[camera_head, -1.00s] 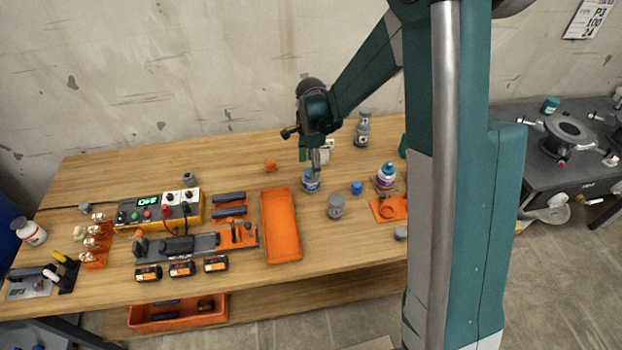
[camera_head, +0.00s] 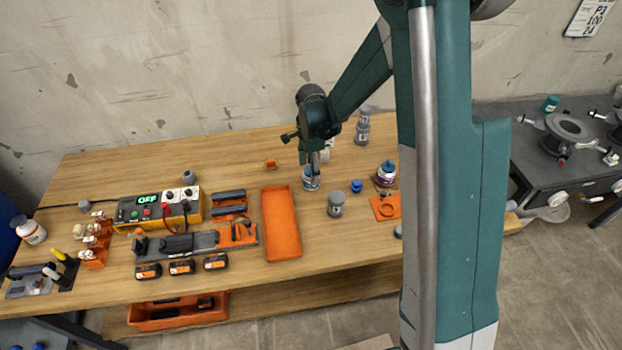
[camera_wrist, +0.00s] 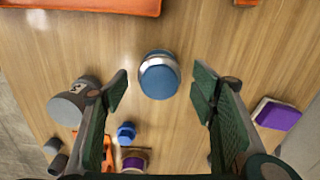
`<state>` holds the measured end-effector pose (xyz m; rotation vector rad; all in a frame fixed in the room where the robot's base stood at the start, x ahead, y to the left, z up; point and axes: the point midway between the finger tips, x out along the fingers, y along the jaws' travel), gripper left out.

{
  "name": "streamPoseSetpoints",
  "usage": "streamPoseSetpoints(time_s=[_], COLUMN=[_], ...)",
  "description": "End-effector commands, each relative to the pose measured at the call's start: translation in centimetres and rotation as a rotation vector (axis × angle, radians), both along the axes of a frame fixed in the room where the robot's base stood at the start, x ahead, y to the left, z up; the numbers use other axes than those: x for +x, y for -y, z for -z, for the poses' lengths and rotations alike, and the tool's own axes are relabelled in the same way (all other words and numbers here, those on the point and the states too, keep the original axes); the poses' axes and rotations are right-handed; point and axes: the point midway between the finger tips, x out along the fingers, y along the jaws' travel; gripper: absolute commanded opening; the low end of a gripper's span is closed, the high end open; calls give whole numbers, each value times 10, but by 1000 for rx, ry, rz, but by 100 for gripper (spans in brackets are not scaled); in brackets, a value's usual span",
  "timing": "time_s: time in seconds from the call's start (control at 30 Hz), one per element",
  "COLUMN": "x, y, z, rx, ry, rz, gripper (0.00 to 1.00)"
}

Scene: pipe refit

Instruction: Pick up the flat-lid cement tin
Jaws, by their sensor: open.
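The flat-lid cement tin (camera_wrist: 158,76), with a flat blue lid and a pale metal rim, stands upright on the workbench. In the wrist view it lies between and just beyond my two open fingers. My gripper (camera_head: 314,170) points down over the tin (camera_head: 311,184) in the head view and partly hides it. The jaws are open and empty. I cannot tell whether the fingertips are level with the lid or above it.
A grey cylinder (camera_head: 335,204) stands near the tin, beside the left finger in the wrist view. A small blue piece (camera_head: 356,186) and a purple-and-white bottle (camera_head: 386,174) are to the right. An orange tray (camera_head: 281,222) lies to the left.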

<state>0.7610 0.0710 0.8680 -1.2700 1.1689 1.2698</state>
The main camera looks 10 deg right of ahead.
Motion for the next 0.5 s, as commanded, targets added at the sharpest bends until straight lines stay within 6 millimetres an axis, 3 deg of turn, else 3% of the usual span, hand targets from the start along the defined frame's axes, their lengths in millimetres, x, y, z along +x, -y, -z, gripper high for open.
streamPoseSetpoints(time_s=[0.27,0.5], x=[0,0], y=[0,1], z=[2,22], rx=[0,0], ry=[0,0], rz=[0,0], gripper=[57,57])
